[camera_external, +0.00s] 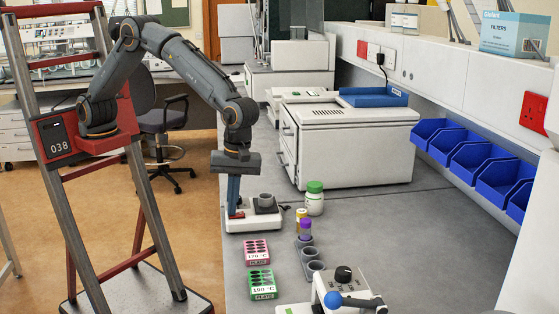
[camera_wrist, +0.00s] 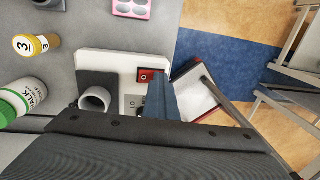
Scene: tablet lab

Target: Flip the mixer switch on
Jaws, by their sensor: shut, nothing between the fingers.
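The mixer is a small white unit (camera_external: 240,222) near the left edge of the bench, with a grey cup (camera_external: 265,200) on its right part. In the wrist view its white base (camera_wrist: 112,62) carries the grey cup (camera_wrist: 95,98) and a red rocker switch (camera_wrist: 150,76). The switch also shows as a small red patch (camera_external: 237,214) in the external view. My gripper (camera_external: 234,204) points down over the switch end of the mixer, with its blue fingers together and empty. In the wrist view my gripper (camera_wrist: 157,84) is right beside the switch and partly covers it. I cannot tell whether they touch.
A pink block (camera_external: 257,252) and a green block (camera_external: 262,284) lie in front. A large white machine (camera_external: 345,150) stands behind right. The bench edge is close on the left.

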